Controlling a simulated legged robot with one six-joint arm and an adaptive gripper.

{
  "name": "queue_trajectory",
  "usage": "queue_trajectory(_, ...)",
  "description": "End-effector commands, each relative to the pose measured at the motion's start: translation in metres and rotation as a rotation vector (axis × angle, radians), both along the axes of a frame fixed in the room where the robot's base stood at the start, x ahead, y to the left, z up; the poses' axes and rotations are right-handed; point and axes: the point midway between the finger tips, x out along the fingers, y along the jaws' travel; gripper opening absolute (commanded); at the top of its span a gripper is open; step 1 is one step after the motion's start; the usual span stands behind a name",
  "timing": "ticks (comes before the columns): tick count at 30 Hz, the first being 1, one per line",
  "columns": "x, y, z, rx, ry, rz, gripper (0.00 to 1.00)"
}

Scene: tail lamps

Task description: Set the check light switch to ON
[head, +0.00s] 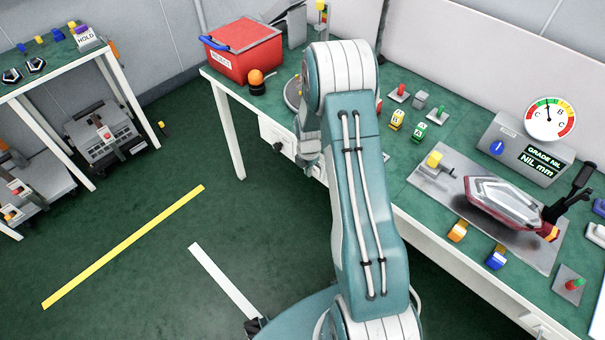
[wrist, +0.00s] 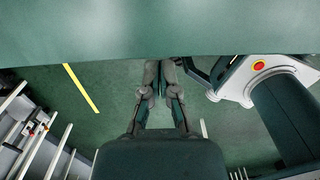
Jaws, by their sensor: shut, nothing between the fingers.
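No label naming a check light switch is readable. Candidates in the head view are a grey box with a blue knob (head: 497,147), a small plate with a red lever (head: 399,93), one with a green lever (head: 437,113), and a plate with a red and green piece (head: 573,284) at the lower right. I cannot tell which is the check light switch or its setting. My gripper (wrist: 160,68) is shut and empty in the wrist view. In the head view it is largely hidden behind my arm, near the bench's front edge, apart from these controls.
A side table (head: 50,65) stands left. The floor between is clear.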

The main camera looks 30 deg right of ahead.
Motion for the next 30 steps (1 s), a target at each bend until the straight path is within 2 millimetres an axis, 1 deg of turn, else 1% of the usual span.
queue_trajectory(3,0.002,-0.005,0.002,-0.001,-0.001,-0.001,0.0)
queue_trajectory(13,0.003,-0.007,0.003,0.0,0.0,-0.001,0.0)
queue_trajectory(21,0.012,-0.031,0.012,-0.001,-0.001,-0.002,0.0)
queue_trajectory(30,0.014,-0.036,0.013,-0.003,-0.011,-0.002,0.0)
